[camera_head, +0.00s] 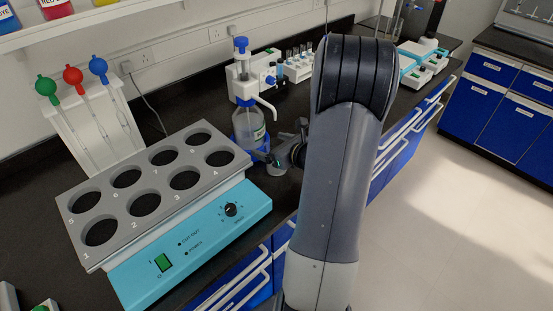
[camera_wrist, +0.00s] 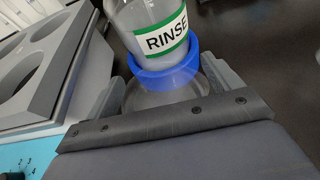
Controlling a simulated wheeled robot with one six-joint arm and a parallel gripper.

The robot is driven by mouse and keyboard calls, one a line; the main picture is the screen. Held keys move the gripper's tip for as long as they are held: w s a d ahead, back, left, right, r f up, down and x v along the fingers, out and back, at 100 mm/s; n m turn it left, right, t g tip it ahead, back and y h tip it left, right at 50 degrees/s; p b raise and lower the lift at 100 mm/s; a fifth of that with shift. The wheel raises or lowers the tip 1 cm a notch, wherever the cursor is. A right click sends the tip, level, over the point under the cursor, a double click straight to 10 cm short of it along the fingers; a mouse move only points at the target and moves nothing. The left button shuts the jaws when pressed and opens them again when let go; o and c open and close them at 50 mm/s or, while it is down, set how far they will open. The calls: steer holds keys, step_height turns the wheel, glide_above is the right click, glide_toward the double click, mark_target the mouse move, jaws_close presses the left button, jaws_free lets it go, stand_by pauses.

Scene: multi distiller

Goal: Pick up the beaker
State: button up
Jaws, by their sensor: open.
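My gripper (camera_wrist: 166,92) is open, with one finger on each side of a clear, rounded glass shape (camera_wrist: 168,98) low between them. This looks like the beaker, but its outline is faint and I cannot tell whether the fingers touch it. Just behind it stands a clear bottle (camera_wrist: 150,18) with a green-edged RINSE label and a blue ring round its base. In the head view my gripper (camera_head: 280,155) is low over the bench, right beside the bottle (camera_head: 247,127).
A grey rack with numbered round wells (camera_head: 155,190) on a turquoise unit (camera_head: 200,240) stands close on the left. A pipette stand (camera_head: 95,125) is behind it. A white device (camera_head: 262,75) and a tube rack (camera_head: 298,68) are farther back. The black bench edge runs along the right.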

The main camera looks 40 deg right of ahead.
steer(key=c, duration=1.2)
steer(key=shift+s+r, duration=0.1)
